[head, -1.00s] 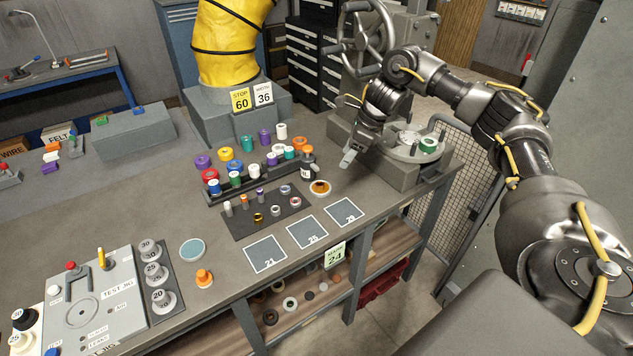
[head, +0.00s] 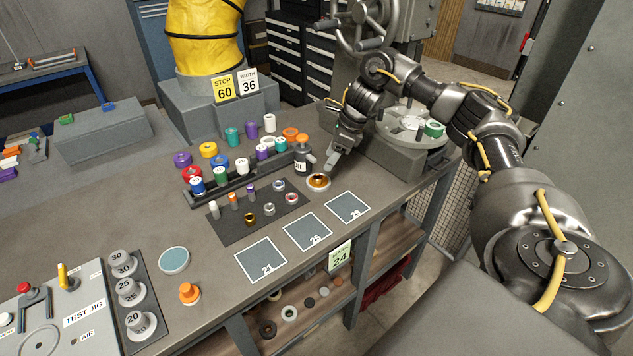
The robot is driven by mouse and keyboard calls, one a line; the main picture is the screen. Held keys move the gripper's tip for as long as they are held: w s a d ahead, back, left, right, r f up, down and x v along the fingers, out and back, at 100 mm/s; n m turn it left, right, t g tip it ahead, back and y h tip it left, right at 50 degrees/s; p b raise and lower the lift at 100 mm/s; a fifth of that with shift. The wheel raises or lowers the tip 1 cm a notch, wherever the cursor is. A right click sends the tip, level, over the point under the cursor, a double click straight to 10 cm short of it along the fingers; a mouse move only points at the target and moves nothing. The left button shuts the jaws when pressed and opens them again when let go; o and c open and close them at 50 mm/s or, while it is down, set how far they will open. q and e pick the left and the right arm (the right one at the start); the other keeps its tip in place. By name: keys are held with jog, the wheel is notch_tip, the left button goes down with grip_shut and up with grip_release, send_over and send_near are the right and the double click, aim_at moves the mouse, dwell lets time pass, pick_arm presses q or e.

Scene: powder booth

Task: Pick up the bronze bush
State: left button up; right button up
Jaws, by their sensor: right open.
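A small gold-bronze bush (head: 249,219) lies on the dark mat (head: 228,232), near its front edge. Greyish rings lie beside it, one (head: 269,211) just to its right. A round dish (head: 318,182) with an amber-brown inside stands right of the mat; I cannot tell whether a bush sits in it. My right gripper (head: 331,164) points down just behind the dish, its jaws open with nothing visible between them. It is well right of the gold-bronze bush. My left gripper is out of view.
Marked squares 21 (head: 261,260), 25 and 29 are bare along the front. An orange knob-like piece (head: 189,293) and the test jig (head: 60,315) are at front left.

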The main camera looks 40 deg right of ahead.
jog(key=x, duration=0.3)
jog(key=shift+w+f, duration=0.2)
jog(key=shift+w, duration=0.05)
jog(key=shift+d+p+x, duration=0.15)
jog(key=shift+p+x, duration=0.15)
jog(key=shift+x, duration=1)
jog(key=shift+d+p+x, duration=0.1)
jog(key=shift+p+x, duration=0.2)
jog(key=shift+x, duration=0.95)
jog(key=shift+w, duration=0.15)
jog(key=c, duration=1.1)
jog(key=shift+r, duration=0.15)
